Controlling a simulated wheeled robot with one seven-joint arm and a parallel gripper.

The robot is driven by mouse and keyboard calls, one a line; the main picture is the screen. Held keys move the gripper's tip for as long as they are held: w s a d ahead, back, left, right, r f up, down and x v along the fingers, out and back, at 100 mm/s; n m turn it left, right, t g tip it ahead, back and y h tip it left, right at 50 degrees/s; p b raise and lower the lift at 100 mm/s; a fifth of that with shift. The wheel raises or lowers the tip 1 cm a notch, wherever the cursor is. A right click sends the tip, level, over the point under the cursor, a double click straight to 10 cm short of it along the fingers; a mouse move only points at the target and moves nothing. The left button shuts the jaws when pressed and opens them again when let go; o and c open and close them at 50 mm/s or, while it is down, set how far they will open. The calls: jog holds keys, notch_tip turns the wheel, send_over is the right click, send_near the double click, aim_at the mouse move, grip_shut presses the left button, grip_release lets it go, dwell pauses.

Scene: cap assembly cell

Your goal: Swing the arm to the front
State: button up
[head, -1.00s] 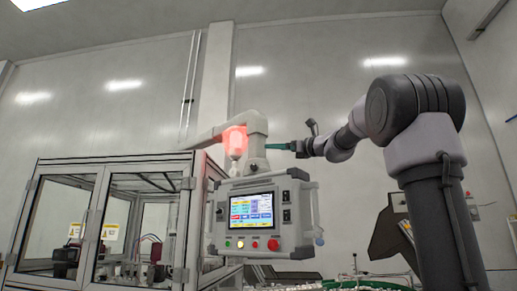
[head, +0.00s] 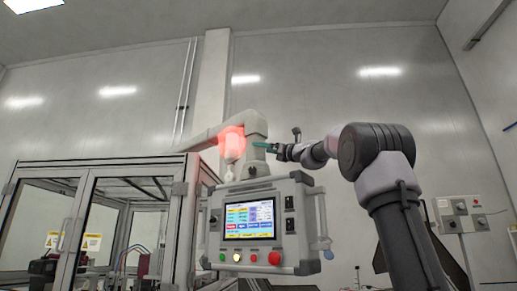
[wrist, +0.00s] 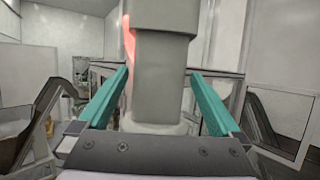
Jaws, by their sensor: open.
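My arm extends from the right side of the head view toward the middle. My gripper (head: 266,147) has teal fingers and points left, near the grey column above the control panel. In the wrist view my gripper (wrist: 160,100) is open, with its two teal fingers wide apart and nothing held between them. The grey column (wrist: 165,75) shows beyond and between the fingers; I cannot tell how far off it is.
A control panel (head: 250,222) with a lit screen and coloured buttons hangs in front. A red glowing lamp (head: 232,142) is beside the column. A glazed machine enclosure (head: 90,170) stands at left. A wall box (head: 460,214) is at right.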

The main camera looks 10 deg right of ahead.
jog(key=shift+x, duration=2)
grip_shut()
